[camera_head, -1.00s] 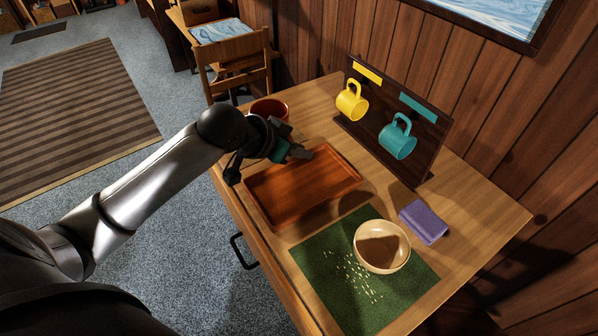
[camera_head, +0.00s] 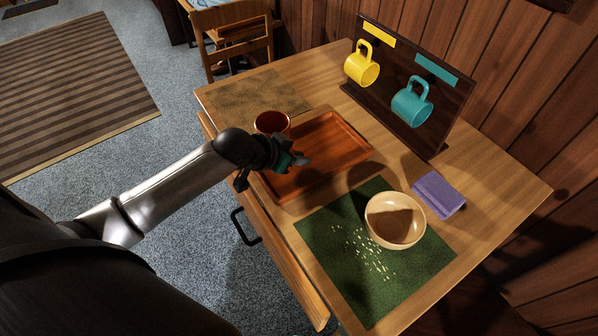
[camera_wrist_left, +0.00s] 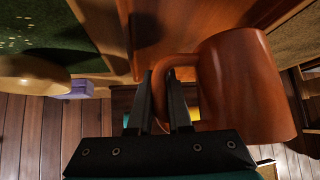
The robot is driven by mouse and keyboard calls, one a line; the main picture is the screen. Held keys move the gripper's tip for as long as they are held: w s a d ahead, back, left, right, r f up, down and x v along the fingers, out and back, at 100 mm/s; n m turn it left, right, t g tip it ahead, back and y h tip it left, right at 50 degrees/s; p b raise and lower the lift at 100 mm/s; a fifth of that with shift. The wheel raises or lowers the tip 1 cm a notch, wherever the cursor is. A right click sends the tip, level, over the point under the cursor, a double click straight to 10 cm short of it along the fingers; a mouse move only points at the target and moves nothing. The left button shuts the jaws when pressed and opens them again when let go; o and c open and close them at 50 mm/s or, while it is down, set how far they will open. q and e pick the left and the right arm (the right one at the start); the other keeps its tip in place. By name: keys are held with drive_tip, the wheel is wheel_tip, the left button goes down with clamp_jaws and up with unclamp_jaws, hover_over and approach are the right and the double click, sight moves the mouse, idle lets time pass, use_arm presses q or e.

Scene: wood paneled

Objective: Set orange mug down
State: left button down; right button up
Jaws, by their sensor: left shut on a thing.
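The orange mug (camera_head: 272,123) is upright at the far left edge of the brown tray (camera_head: 345,133) in the head view; I cannot tell if its base touches anything. My left gripper (camera_head: 293,161) is over the tray's left part, on the near side of the mug. In the left wrist view the mug (camera_wrist_left: 250,85) is large at right, and the gripper (camera_wrist_left: 161,80) is shut on its handle. The mug's lower part is partly hidden by my arm in the head view. My right gripper is not in view.
A brown mat (camera_head: 250,93) lies beyond the mug. A rack (camera_head: 440,112) holds a yellow mug (camera_head: 361,68) and a teal mug (camera_head: 411,106). A bowl (camera_head: 395,220) stands on a green mat (camera_head: 345,275) with scattered grains.

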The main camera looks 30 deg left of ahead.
sight(299, 179)
use_arm(q)
wheel_tip(299, 179, down, 4)
drive_tip(key=shift+f+b, duration=0.1)
drive_tip(key=shift+b, duration=0.65)
drive_tip(key=shift+f, duration=0.1)
drive_tip(key=shift+f, duration=0.1)
drive_tip(key=c, duration=0.8)
unclamp_jaws()
drive_tip(key=shift+c, duration=0.2)
